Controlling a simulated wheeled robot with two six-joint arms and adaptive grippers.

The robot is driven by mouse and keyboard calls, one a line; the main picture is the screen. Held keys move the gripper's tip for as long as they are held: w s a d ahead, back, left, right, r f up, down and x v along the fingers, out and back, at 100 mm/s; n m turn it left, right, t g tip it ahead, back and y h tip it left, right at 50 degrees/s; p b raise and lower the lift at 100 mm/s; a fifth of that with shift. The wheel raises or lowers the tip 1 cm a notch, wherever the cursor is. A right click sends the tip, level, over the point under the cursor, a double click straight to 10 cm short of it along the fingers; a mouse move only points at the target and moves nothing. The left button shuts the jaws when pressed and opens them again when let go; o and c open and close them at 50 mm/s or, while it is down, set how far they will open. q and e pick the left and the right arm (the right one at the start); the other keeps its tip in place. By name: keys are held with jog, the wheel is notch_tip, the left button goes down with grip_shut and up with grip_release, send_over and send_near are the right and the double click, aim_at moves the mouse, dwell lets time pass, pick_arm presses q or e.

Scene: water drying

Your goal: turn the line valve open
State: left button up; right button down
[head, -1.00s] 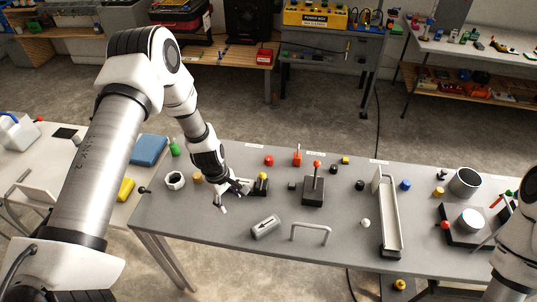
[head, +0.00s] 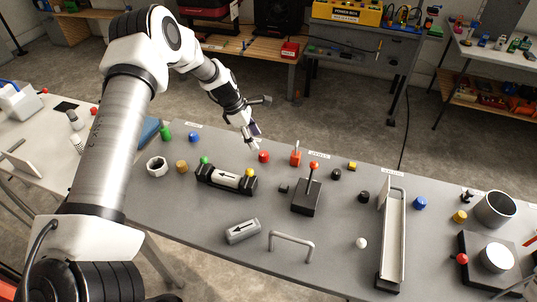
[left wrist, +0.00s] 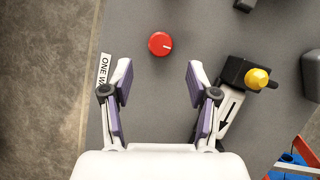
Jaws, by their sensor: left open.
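A red round knob (head: 264,156) with a white line on its top stands near the far table edge; it shows at top centre in the left wrist view (left wrist: 162,43). An orange fitting with an upright handle (head: 295,157) stands right of it. I cannot tell which is the line valve. A white cartridge with a black arrow (head: 227,178) lies in a black holder (head: 207,178) with green and yellow knobs. My left gripper (head: 246,139) is open and empty, above the table's far edge, apart from the red knob. In the left wrist view its fingers (left wrist: 158,82) are spread. My right gripper is out of view.
A black box with a red-tipped lever (head: 307,195), a grey arrow cylinder (head: 242,231), a grey handle (head: 292,243) and a long trough (head: 392,240) stand on the table. A "ONE WAY" label (left wrist: 104,70) lies near the edge.

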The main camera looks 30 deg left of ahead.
aim_at(264, 153)
pick_arm(q)
jog(key=x, duration=0.7)
jog(key=shift+p, duration=0.4)
jog(key=shift+r, duration=0.1)
grip_shut()
